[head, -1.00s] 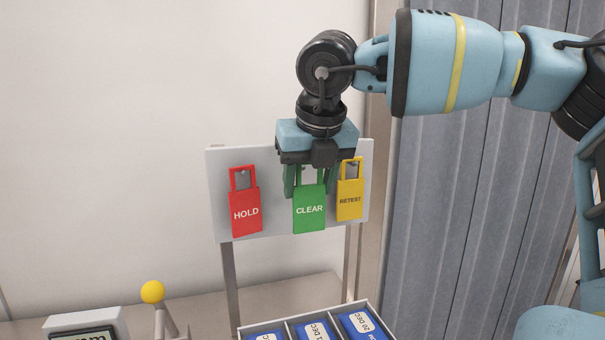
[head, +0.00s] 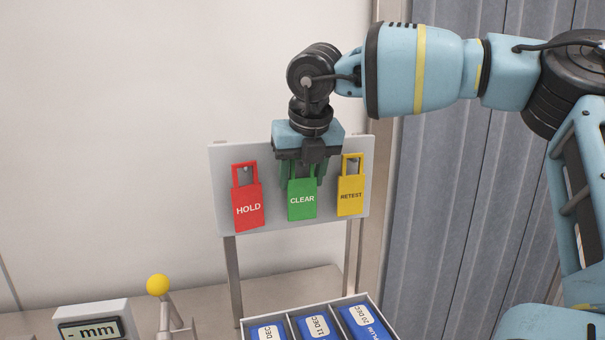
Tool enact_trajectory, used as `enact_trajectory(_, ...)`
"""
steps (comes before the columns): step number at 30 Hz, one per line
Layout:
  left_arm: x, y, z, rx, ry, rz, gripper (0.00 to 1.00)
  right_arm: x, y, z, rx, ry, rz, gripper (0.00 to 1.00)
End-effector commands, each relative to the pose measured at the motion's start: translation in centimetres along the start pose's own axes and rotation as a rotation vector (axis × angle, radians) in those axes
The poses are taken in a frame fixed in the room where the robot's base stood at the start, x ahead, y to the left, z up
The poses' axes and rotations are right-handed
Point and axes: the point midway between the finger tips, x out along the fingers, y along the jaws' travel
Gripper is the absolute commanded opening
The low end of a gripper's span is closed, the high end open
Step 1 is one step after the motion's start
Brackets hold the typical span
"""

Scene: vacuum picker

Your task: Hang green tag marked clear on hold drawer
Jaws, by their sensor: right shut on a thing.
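The green CLEAR tag (head: 302,206) is upright in front of the grey tag board (head: 270,219), between the red HOLD tag (head: 248,208) and the yellow RETEST tag (head: 351,196). My right gripper (head: 303,182) points down and is shut on the green tag near its top loop. The gripper covers part of the loop, and I cannot tell whether the tag still touches its hook. The red and yellow tags hang from hooks on the board. My left gripper is not in view. No drawer marked hold can be made out.
A divided tray (head: 289,316) with blue date-labelled packs stands below the board. A gauge with a "mm" display (head: 92,329) and a yellow ball-topped lever (head: 158,285) stand at lower left. A grey corrugated panel (head: 450,210) is on the right.

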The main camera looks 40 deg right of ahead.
Motion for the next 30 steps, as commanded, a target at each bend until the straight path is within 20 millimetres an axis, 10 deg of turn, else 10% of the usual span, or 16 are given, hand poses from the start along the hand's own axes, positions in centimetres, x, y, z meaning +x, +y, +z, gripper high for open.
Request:
enact_trajectory(6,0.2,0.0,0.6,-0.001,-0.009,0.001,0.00,0.6,0.0,-0.2,0.000,0.003,-0.001,0.28)
enact_trajectory(7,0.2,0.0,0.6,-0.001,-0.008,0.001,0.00,0.6,0.0,-0.2,0.000,0.003,-0.001,0.51)
enact_trajectory(12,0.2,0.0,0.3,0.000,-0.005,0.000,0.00,0.4,0.0,-0.2,0.000,0.001,0.000,0.72)
enact_trajectory(30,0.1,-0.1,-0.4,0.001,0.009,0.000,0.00,-1.6,0.0,-0.1,0.001,-0.003,0.000,0.72)
